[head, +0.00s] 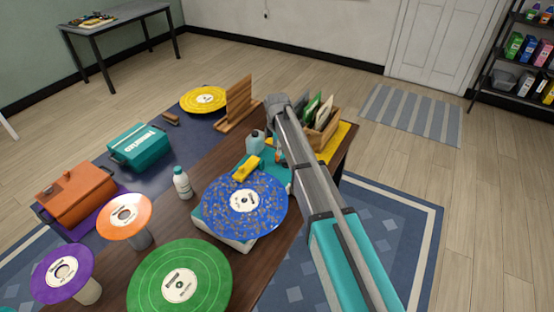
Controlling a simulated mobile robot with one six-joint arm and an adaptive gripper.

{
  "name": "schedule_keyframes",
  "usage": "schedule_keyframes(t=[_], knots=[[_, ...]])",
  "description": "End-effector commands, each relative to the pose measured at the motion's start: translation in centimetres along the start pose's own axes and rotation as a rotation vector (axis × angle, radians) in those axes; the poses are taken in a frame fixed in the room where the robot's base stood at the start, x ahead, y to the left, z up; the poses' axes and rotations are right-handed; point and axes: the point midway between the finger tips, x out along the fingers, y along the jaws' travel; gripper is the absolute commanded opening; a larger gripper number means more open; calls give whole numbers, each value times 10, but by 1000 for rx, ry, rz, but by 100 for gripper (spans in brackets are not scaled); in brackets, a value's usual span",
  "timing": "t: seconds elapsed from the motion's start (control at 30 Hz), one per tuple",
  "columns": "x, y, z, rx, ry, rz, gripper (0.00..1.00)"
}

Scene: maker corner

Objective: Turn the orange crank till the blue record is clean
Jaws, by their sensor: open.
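The blue record (270,222) lies flat on a cleaning machine with a pale base (222,234). Brown-gold specks cover much of its blue surface around the white label. A yellow block (246,167) sits at the record's far edge. A small orange part, perhaps the crank (278,156), shows beside my arm on the machine's far right side; most of it is hidden. My arm crosses in front of that side, and my gripper is hidden behind it.
A green record (205,280), an orange one (124,203) and a purple one (50,283) stand nearby. A white bottle (182,185) is left of the machine. A wooden rack (238,100) and a record crate (325,135) stand beyond. Floor at right is clear.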

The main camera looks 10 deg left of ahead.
Motion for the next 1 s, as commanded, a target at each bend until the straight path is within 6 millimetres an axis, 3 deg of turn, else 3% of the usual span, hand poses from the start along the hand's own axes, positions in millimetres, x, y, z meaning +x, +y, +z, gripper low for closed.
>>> schedule_keyframes(t=[0.43,1.0], knots=[[35,0,0,0,0,0,61],[40,0,0,0,0,0,61]])
